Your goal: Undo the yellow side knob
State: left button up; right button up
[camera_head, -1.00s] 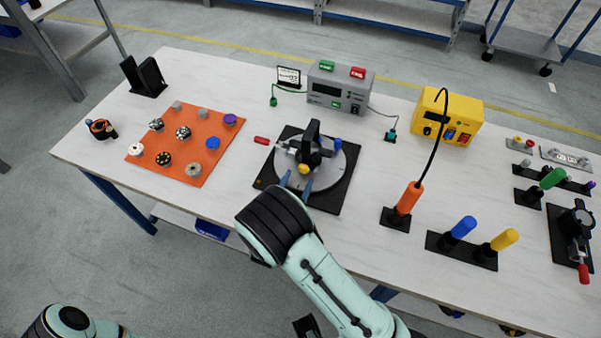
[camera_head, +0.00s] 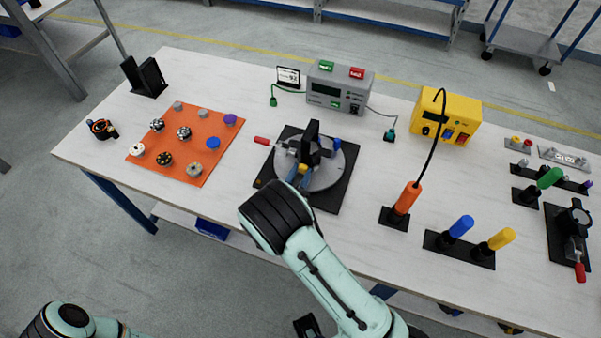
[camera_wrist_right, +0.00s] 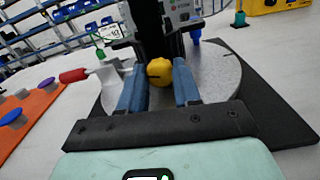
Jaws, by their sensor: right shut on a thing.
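The yellow side knob (camera_wrist_right: 160,71) sits on the near side of a black upright fixture on a round grey turntable (camera_wrist_right: 224,76). In the head view the knob (camera_head: 303,169) is mostly covered by my right gripper (camera_head: 299,180). In the wrist view my right gripper (camera_wrist_right: 160,84) has its two blue fingers on either side of the knob, shut on it. The black fixture (camera_head: 312,140) stands upright with a blue knob (camera_head: 337,143) on its right. My left arm shows only at the lower left; its gripper is out of view.
A red-handled clamp (camera_head: 262,141) is at the turntable's left. An orange mat (camera_head: 205,165) with several knobs lies further left. A grey tester (camera_head: 339,88) and a yellow station (camera_head: 446,115) stand behind. An orange-handled driver (camera_head: 407,199) stands to the right.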

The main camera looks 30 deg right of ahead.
jog(key=shift+w+r+n+p, duration=0.1)
jog(key=shift+n+p, duration=0.35)
jog(key=shift+n, duration=0.15)
jog(key=shift+w+r+n+p, duration=0.1)
jog(key=shift+n+p, duration=0.35)
jog(key=shift+n, duration=0.15)
jog(key=shift+f+n+p, duration=0.15)
jog(key=shift+n+p, duration=0.15)
jog(key=shift+n, duration=0.3)
pick_arm(q)
jog(key=r, duration=0.1)
jog(key=w+r, duration=0.1)
jog(key=r, duration=0.1)
jog(key=shift+w+r, duration=0.2)
jog(key=shift+w, duration=0.2)
pick_arm(e)
jog(key=shift+s, duration=0.15)
jog(key=o, duration=1.1)
jog(key=shift+c, duration=0.2)
jog(key=shift+a, duration=0.1)
pick_arm(q)
jog(key=shift+s+f+b, duration=0.5)
jog(key=shift+f+b, duration=0.4)
pick_arm(e)
jog(key=v, duration=1.3)
jog(key=shift+s+a, duration=0.1)
jog(key=shift+f, duration=0.1)
